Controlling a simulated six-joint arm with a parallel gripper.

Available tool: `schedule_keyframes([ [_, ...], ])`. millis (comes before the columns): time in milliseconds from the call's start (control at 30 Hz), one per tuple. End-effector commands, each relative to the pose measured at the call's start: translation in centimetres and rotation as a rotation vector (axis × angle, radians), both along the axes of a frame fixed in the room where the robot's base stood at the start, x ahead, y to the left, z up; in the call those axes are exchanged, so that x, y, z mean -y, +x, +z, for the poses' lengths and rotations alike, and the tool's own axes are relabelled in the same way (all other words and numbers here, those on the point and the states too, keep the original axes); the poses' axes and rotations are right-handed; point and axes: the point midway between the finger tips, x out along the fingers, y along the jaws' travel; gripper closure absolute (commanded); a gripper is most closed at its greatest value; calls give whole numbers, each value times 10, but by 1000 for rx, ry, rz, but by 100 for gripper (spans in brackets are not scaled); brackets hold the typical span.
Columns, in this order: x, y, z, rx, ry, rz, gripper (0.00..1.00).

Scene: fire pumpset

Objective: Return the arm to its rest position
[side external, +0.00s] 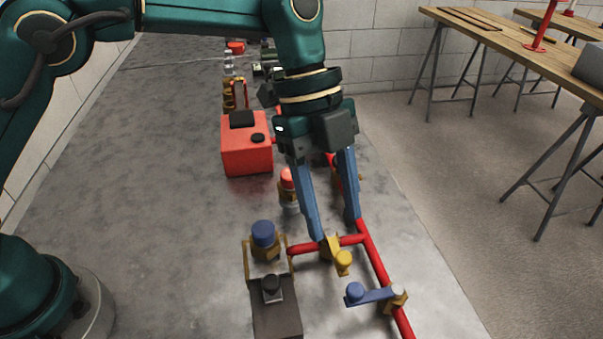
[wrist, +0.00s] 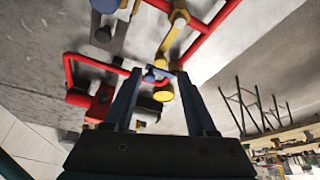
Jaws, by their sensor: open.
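My gripper (side external: 336,228) hangs from my green arm with its two blue fingers pointing down over the pump set. The fingers are apart and I see nothing held between them. In the side view the fingertips are close to a yellow-handled valve (side external: 343,262) on the red pipe (side external: 375,265); I cannot tell whether they touch it. In the wrist view the gripper (wrist: 153,75) frames the yellow knob (wrist: 163,96) between its fingers.
A blue-handled valve (side external: 370,294) sits at the front right on the pipe. A dark pump block (side external: 277,315) with a blue cap (side external: 263,234) stands left. A red box (side external: 246,150) is behind. The grey surface at left (side external: 130,170) is clear. Wooden tables (side external: 520,45) stand at right.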

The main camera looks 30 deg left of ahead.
Motion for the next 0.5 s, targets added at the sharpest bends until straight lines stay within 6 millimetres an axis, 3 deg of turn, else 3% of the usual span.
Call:
schedule_keyframes([
  [300,-2,2,2,4,-2,7,43],
  [367,-5,6,11,26,-11,18,43],
  [500,-22,11,46,101,-36,63,43],
])
